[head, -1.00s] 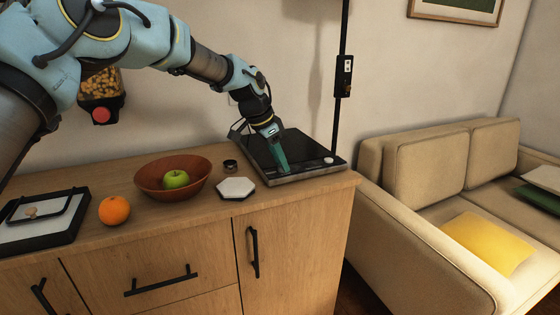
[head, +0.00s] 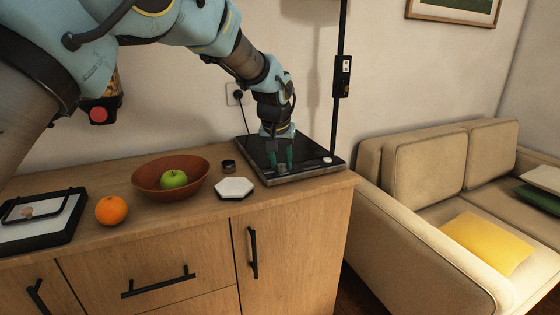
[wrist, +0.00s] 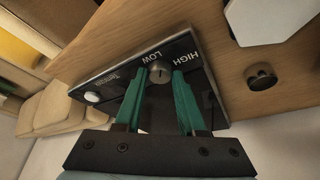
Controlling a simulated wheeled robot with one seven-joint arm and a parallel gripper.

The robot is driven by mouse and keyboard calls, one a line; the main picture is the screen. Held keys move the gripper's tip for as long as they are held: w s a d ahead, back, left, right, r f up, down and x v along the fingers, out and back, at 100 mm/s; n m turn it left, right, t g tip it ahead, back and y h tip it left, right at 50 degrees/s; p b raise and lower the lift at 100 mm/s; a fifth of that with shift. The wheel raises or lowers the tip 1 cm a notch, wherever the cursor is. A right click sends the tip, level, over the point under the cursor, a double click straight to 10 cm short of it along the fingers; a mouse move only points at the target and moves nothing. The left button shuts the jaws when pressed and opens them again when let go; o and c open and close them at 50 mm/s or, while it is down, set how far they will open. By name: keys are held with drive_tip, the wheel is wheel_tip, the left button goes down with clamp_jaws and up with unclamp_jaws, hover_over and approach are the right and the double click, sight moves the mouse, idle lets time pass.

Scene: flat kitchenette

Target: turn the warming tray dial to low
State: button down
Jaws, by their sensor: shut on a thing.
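The warming tray (head: 308,168) is a flat black slab with a pale edge at the right end of the wooden counter. Its dial (head: 282,168) is a small round metal knob on the front strip. In the wrist view the dial (wrist: 160,72) sits by the printed words LOW and HIGH, and a dark mark shows on its face. I cannot tell exactly where the mark points. My gripper (head: 281,163) points down at the tray's front, its green fingers on either side of the dial and shut on it. A round white knob (wrist: 91,97) sits further along the strip.
A white hexagonal tile (head: 234,187) and a small dark ring-like object (head: 228,166) lie left of the tray. A brown bowl (head: 150,181) holding a green apple (head: 174,179), and an orange (head: 111,210), stand further left. A black pole (head: 337,120) rises behind the tray.

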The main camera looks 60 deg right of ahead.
drive_tip(key=n, duration=0.1)
drive_tip(key=n+t, duration=0.1)
drive_tip(key=n, duration=0.2)
drive_tip(key=shift+s+d+r+t+y+p, duration=0.1)
drive_tip(key=shift+s+d+t+y+p, duration=0.05)
drive_tip(key=shift+s+t+y+p, duration=0.2)
drive_tip(key=shift+w+n+t+y+p, duration=0.1)
drive_tip(key=shift+n+t+y+p, duration=0.3)
drive_tip(key=shift+n, duration=1.2)
drive_tip(key=c, duration=0.5)
unclamp_jaws()
drive_tip(key=b+v, duration=0.1)
drive_tip(key=v, duration=0.9)
drive_tip(key=shift+r+b, duration=0.3)
drive_tip(key=shift+r, duration=0.05)
drive_tip(key=shift+y, duration=0.25)
